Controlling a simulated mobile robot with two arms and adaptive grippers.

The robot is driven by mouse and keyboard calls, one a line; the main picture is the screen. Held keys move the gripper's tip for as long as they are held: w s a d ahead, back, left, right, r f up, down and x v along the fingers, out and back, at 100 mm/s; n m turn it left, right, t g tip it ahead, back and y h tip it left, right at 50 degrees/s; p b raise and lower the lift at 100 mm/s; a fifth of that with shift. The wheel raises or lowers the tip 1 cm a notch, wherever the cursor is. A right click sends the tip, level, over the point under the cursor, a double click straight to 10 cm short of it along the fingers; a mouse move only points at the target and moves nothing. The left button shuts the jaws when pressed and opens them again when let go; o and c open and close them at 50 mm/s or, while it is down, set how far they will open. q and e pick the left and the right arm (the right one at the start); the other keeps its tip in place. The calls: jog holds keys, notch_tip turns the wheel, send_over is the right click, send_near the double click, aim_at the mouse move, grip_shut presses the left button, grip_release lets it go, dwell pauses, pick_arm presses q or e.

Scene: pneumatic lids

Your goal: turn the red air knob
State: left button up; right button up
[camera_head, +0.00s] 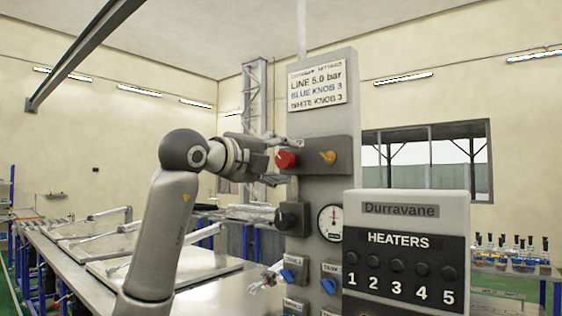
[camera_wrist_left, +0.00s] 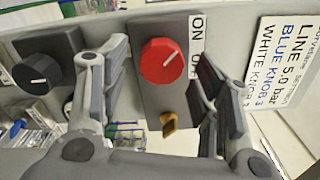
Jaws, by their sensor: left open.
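The red air knob (camera_head: 286,159) is a round knob with a pale pointer line, on a dark plate of the upright grey panel. It also shows in the left wrist view (camera_wrist_left: 161,62), beside a label with ON and OFF. My left gripper (camera_head: 281,163) is open at the panel, its fingers pointing at the knob. In the left wrist view the left gripper's (camera_wrist_left: 160,70) two fingers stand on either side of the red knob, with gaps visible. Whether the fingertips touch the plate I cannot tell. My right gripper is not in view.
A yellow-orange knob (camera_head: 327,157) shares the plate. Below are a black knob (camera_head: 292,218), a round gauge (camera_head: 330,222) and blue knobs (camera_head: 328,286). A heater box (camera_head: 405,250) with several numbered knobs stands in front at the right. A long bench (camera_head: 75,262) runs at the left.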

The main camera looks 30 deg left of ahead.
pick_arm(q)
jog(key=s+a, duration=0.1)
jog(key=s, duration=1)
jog(key=shift+s, duration=0.1)
